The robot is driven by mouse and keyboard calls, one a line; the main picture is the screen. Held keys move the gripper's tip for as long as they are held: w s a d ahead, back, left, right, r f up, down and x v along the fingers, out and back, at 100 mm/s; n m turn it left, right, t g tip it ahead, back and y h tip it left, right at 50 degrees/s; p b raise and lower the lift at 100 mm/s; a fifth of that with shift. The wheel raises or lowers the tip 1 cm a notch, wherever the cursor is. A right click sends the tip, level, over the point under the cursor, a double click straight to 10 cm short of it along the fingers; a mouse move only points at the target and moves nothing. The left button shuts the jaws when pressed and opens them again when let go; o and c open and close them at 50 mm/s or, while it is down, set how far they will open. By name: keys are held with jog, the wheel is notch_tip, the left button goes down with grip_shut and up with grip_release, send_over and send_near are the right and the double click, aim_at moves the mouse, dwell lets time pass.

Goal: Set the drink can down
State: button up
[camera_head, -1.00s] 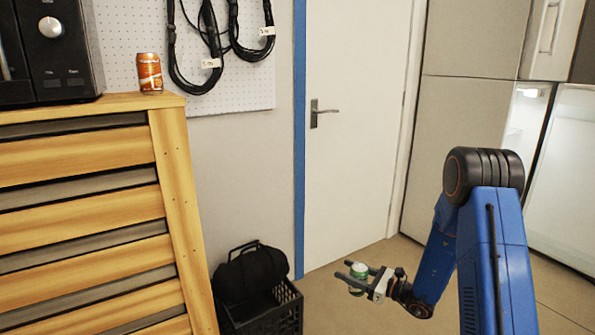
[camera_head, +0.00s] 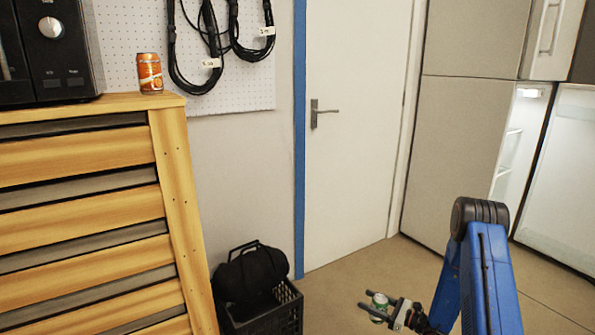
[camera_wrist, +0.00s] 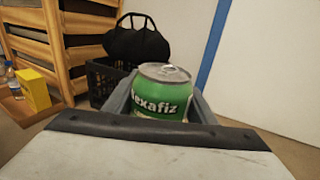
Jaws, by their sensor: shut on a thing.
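A green and white drink can (camera_wrist: 162,92) with a silver top stands upright between my fingers in the wrist view. Its lower part is hidden by the gripper body. The can also shows small in the head view (camera_head: 379,301). My gripper (camera_head: 376,303) is shut on it, with one finger on each side, low over the floor in front of the door. I cannot tell whether the can's base touches the floor. A second drink can, orange (camera_head: 149,73), stands on top of the wooden slatted unit (camera_head: 172,190), apart from my gripper.
A black crate (camera_head: 270,318) with a black bag (camera_head: 250,273) in it stands left of my gripper. A yellow box (camera_wrist: 33,88) and a bottle (camera_wrist: 12,80) stand at the left of the wrist view. Floor before the white door (camera_head: 355,140) is clear.

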jog(key=shift+w+d+f+m+t+h, duration=0.1)
jog(key=shift+f+m+t+h, duration=0.05)
jog(key=shift+m+t+h, duration=0.8)
jog(key=shift+s+d+f+m+t+h, duration=0.1)
jog(key=shift+f+m+t+h, duration=0.1)
jog(key=shift+m+t+h, duration=0.75)
jog(key=shift+w+d+f+m+t+h, duration=0.1)
jog(key=shift+f+m+t+h, duration=0.05)
jog(key=shift+m+t+h, duration=0.8)
jog(key=shift+n, duration=0.25)
jog(key=shift+d+h, duration=0.1)
jog(key=shift+h, duration=0.25)
